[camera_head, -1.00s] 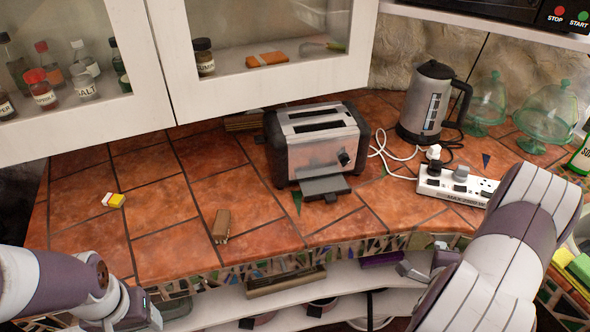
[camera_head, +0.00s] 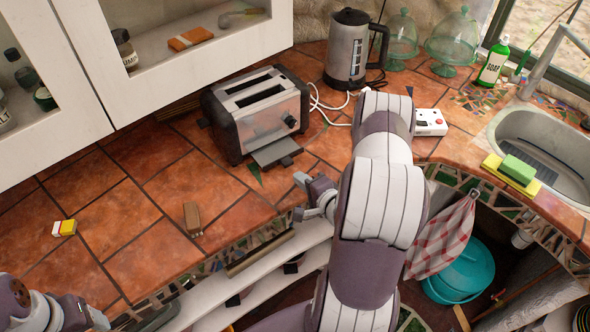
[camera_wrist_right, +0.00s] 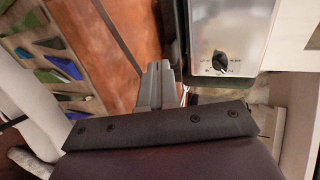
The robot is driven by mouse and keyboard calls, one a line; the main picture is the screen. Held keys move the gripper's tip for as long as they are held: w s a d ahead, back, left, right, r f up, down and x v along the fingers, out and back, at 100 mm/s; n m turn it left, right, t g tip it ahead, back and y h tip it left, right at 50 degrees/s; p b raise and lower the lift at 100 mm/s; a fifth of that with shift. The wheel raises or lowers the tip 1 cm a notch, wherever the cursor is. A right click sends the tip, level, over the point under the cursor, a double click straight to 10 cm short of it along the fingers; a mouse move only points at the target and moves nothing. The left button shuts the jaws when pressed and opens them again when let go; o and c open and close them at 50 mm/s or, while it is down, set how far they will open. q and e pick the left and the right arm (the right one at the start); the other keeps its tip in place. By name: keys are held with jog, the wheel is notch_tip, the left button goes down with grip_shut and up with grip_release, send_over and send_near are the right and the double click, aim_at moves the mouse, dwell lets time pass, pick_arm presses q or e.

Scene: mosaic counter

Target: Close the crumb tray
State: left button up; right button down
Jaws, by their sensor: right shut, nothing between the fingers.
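The toaster (camera_head: 258,112) stands at the back of the tiled counter, with slots on top and a dark knob on its front. Its grey crumb tray (camera_head: 276,152) sticks out from the low front. My right gripper (camera_head: 301,179) is shut and empty, just in front and to the right of the tray, apart from it in the head view. In the right wrist view its fingers (camera_wrist_right: 155,86) are together beside the toaster front (camera_wrist_right: 230,35); I cannot clearly tell the tray there. My left gripper (camera_head: 92,318) is at the bottom left edge, its fingers unclear.
A kettle (camera_head: 347,50) and a white power strip (camera_head: 431,123) with cords stand right of the toaster. A brown block (camera_head: 193,219) and a small yellow-white item (camera_head: 64,228) lie on the left counter. Cabinets hang above the back. The sink (camera_head: 545,140) is far right.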

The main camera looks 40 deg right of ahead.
aim_at(283, 157)
jog(key=shift+w+d+r, duration=0.1)
jog(key=shift+w+d, duration=0.1)
jog(key=shift+w, duration=0.85)
jog(key=shift+w+a, duration=0.1)
jog(key=shift+w, duration=0.45)
jog(key=w, duration=0.6)
jog(key=shift+w+d+b, duration=0.2)
jog(key=shift+b, duration=0.15)
jog(key=shift+s, duration=0.1)
